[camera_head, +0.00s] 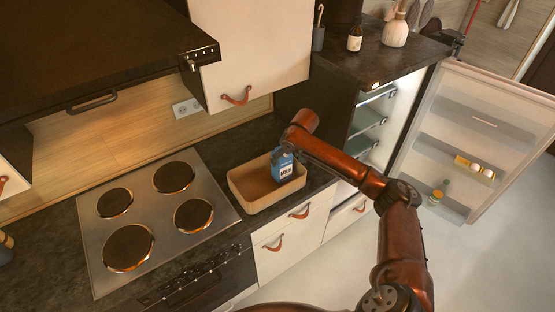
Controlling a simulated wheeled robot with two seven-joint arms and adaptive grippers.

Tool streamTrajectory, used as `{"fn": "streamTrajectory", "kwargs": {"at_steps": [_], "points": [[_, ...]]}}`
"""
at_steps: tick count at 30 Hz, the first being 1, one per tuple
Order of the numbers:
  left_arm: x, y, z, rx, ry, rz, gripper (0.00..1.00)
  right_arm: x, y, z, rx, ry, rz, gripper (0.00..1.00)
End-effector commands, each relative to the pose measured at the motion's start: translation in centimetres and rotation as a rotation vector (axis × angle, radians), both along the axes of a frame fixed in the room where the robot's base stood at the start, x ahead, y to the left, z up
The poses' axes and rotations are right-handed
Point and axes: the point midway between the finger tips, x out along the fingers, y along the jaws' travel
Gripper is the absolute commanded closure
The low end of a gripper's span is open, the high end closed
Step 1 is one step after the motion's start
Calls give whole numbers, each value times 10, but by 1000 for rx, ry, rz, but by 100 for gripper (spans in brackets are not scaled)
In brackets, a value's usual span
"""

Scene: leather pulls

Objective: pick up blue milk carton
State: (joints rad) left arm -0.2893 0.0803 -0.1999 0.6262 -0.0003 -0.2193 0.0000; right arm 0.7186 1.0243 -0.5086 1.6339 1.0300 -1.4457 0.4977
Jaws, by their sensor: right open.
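The blue milk carton (284,172), with a white "MILK" label, stands slightly tilted in a tan open box (240,194) on the dark counter. My right arm reaches in from the lower right and its wrist bends down over the box. My right gripper (281,156) is open at the top of the carton. The gripper is small and partly hidden by the arm, so I cannot tell whether its fingers touch the carton. My left gripper is not in view.
A cooktop (158,213) with dark round plates lies left of the box. A wall cabinet (250,55) and a range hood (90,60) hang above the counter. Bare counter lies behind the box.

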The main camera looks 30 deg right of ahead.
Motion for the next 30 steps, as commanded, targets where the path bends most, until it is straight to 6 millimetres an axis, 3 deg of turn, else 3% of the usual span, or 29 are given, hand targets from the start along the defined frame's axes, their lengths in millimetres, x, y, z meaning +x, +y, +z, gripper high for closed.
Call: {"fn": "streamTrajectory", "kwargs": {"at_steps": [12, 21, 30], "points": [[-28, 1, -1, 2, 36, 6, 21, 12, -5, -36, 1, 1, -10, 29], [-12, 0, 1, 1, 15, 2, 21, 28, -3, -70, -1, 0, -8, 29], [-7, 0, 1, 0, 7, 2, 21, 30, -1, -71, -1, -1, -6, 32]]}}
